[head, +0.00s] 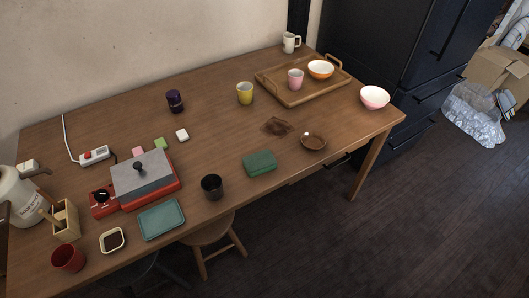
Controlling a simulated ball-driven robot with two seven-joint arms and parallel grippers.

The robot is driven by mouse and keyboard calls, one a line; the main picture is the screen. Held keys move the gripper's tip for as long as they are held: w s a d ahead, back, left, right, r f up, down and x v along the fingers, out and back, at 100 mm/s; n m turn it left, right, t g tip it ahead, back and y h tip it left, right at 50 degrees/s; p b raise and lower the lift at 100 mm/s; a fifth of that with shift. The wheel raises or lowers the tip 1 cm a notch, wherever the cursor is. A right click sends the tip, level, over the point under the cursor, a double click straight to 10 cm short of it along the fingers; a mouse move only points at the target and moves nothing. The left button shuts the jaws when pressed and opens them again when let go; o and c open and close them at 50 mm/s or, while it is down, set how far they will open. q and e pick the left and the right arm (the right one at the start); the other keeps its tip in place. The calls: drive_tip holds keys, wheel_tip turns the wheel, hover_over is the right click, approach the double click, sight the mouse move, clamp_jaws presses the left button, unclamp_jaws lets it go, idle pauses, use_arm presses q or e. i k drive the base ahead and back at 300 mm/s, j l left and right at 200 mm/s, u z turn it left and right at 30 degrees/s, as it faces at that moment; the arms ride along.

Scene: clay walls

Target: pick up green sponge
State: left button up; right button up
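A small light green block (160,143), which looks like a sponge, lies on the wooden table behind the red and grey hot plate. A pink block (139,152) sits to its left and a white block (182,134) to its right. A larger dark green rectangular object (260,163) lies near the table's front edge; I cannot tell whether it is a box or a sponge. Neither of my grippers is in view.
The hot plate (142,176) stands in front of the light green block. A teal tray (161,219), a dark cup (212,187) and a brown bowl (313,141) are near the front edge. A wooden tray (270,87) holds a pink cup and an orange bowl.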

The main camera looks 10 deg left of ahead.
sight(256, 164)
drive_tip(key=k+j+z, duration=0.3)
drive_tip(key=k+j, duration=0.3)
drive_tip(key=k+j+z, duration=0.3)
drive_tip(key=k+j, duration=0.25)
drive_tip(key=k, duration=0.1)
